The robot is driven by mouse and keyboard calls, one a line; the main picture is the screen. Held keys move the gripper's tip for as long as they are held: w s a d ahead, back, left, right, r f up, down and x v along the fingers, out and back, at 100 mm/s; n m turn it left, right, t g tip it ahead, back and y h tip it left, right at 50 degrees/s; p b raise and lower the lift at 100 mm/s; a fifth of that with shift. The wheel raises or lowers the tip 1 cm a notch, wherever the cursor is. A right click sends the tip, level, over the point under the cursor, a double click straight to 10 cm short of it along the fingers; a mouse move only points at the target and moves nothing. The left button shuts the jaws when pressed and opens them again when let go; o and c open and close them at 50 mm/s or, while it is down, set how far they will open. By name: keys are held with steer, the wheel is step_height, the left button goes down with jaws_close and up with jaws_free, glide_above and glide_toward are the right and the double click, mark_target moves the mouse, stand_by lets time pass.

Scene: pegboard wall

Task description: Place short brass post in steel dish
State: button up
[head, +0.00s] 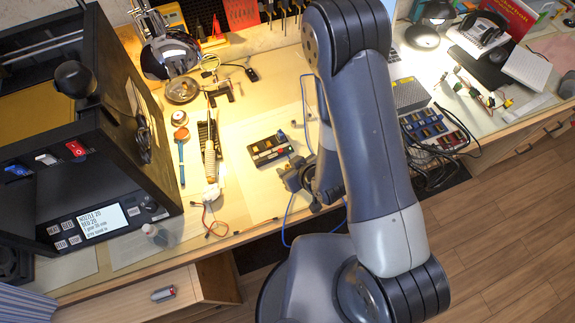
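In the head view, a round, shallow metal dish (182,91) sits on the lit bench, below the chrome lamp at the upper left. I cannot pick out the short brass post with certainty; it may be too small to tell or hidden by my arm. My gripper (296,178) is low over the front part of the bench, right of centre, beside a small black block with inserts (270,149). It is dark, small and partly covered by my arm, so its fingers and anything between them cannot be made out. The dish is apart from it, up and to the left.
A black printer-like machine (110,140) fills the left side. A chrome lamp (170,55) stands behind the dish. An open drawer (150,295) juts out below.

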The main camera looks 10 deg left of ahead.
steer(key=shift+c, duration=0.2)
jaws_close()
steer(key=shift+r, duration=0.1)
stand_by(0.5)
step_height(320, 180, up, 10)
stand_by(0.6)
